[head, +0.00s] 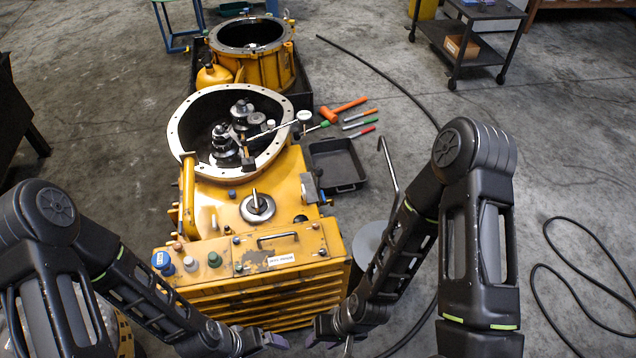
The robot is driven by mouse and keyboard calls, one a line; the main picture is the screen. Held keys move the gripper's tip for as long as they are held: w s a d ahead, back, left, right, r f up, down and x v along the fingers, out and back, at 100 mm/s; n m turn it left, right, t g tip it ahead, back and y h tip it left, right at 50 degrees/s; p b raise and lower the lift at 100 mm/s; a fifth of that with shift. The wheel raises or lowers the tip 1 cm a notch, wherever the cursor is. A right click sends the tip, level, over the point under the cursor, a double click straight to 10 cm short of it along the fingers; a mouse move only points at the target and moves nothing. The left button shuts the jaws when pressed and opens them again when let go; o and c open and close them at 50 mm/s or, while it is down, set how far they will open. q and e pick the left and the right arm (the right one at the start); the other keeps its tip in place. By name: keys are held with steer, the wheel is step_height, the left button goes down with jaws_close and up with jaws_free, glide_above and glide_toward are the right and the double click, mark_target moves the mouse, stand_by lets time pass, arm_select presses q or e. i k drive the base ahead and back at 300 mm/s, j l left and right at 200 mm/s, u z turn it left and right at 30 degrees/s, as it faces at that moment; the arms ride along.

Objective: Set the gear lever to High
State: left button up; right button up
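The yellow transmission (268,215) stands in front of me, with its round open housing facing up. A thin rod with a white knob (304,116) crosses the right rim of the housing and looks like the gear lever; its lower end is hard to make out. A label (283,259) on the front top edge is too small to read. My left gripper (272,341) and my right gripper (320,328) are low at the transmission's front, well away from the knob. Their fingers are small and partly hidden, so their opening cannot be told.
A bent metal bar (388,160) rises beside my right arm. A black tray (337,165) and several hand tools (345,109) lie right of the transmission. A second yellow housing (252,50) stands behind. Cables (575,290) lie on the right floor. A cart (470,45) stands far right.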

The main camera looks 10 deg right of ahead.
mark_target(318, 172)
steer(key=k+u, duration=0.35)
steer(key=k+j+u, duration=0.15)
steer(key=u, duration=0.2)
steer(key=k, duration=0.1)
